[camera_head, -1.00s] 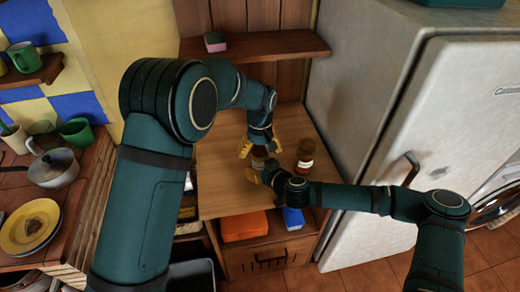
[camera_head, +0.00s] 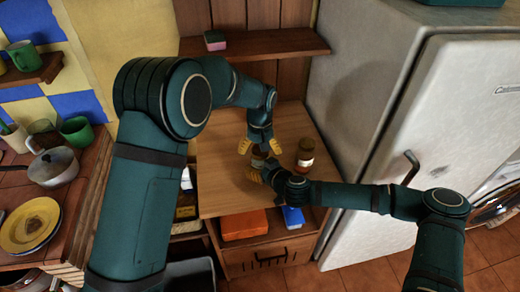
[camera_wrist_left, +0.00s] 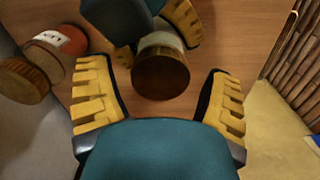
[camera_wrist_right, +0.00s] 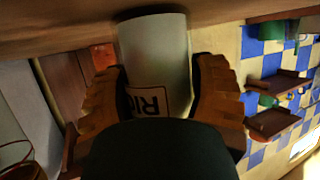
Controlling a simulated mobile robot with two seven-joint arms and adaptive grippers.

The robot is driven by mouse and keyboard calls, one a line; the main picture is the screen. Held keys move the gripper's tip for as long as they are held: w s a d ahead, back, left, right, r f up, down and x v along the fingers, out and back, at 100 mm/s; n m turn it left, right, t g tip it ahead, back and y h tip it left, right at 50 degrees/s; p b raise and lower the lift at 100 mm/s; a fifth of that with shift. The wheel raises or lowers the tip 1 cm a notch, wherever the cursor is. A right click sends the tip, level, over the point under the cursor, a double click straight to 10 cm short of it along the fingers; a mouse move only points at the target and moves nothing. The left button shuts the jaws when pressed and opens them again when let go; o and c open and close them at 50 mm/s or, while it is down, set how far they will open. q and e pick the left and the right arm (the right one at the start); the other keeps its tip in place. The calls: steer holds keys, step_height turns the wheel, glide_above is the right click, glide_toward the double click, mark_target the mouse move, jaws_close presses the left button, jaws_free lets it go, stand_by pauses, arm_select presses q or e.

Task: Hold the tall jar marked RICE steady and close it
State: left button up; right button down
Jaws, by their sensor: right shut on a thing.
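The RICE jar (camera_wrist_right: 158,50) is pale, with part of its lettering showing in the right wrist view. My right gripper (camera_wrist_right: 160,95) is shut on its body from the side. The jar stands on the wooden counter top. In the left wrist view a round brown lid (camera_wrist_left: 160,76) sits on top of the jar; whether it is fully seated cannot be told. My left gripper (camera_wrist_left: 160,92) is open above the jar, its fingers on either side of the lid and apart from it. In the head view my left gripper (camera_head: 259,147) and right gripper (camera_head: 262,168) mostly hide the jar.
A second jar (camera_head: 305,154) with reddish contents, a label and a brown lid stands just right of the grippers. A shelf (camera_head: 270,46) crosses behind, and the fridge (camera_head: 375,110) bounds the right side. The counter top (camera_head: 222,180) is clear on the left.

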arm_select(q)
steer(key=shift+r, duration=2.25)
steer(key=shift+r+n, duration=1.1)
steer(key=shift+r, duration=0.65)
steer(key=shift+f, duration=4.05)
